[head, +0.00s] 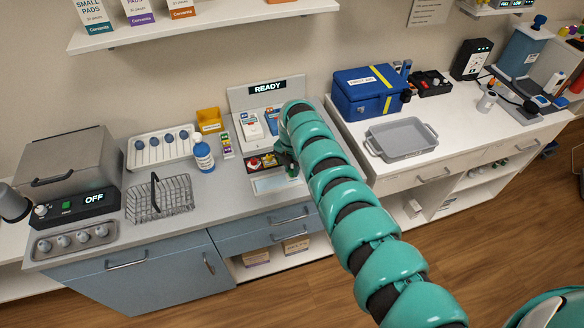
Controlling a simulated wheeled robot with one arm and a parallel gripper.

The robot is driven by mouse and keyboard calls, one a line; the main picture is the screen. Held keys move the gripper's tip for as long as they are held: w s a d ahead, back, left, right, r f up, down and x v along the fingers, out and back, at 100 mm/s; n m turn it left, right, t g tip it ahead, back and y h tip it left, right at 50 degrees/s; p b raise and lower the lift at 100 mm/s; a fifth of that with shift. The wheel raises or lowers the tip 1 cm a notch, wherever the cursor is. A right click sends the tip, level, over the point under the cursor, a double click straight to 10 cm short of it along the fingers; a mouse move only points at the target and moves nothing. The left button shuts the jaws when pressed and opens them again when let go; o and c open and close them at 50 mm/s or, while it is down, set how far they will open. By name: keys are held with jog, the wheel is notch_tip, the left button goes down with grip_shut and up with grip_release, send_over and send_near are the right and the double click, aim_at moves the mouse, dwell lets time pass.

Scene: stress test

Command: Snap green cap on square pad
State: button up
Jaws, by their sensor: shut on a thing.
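My gripper (289,168) is at the end of my teal arm, low over the front of the station with the READY display (267,88). It is small and partly hidden by the arm. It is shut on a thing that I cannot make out. A dark recess (254,163) with small red and yellow pieces lies just left of the gripper. A pale flat panel (268,185) lies below it at the counter's front. I cannot pick out the green cap or the square pad for certain; the arm and gripper cover part of this area.
On the right counter are a grey tray (402,139) and a blue case (368,92).

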jog(key=shift+f+b, duration=0.7)
jog(key=shift+b, duration=0.05)
dwell(0.9)
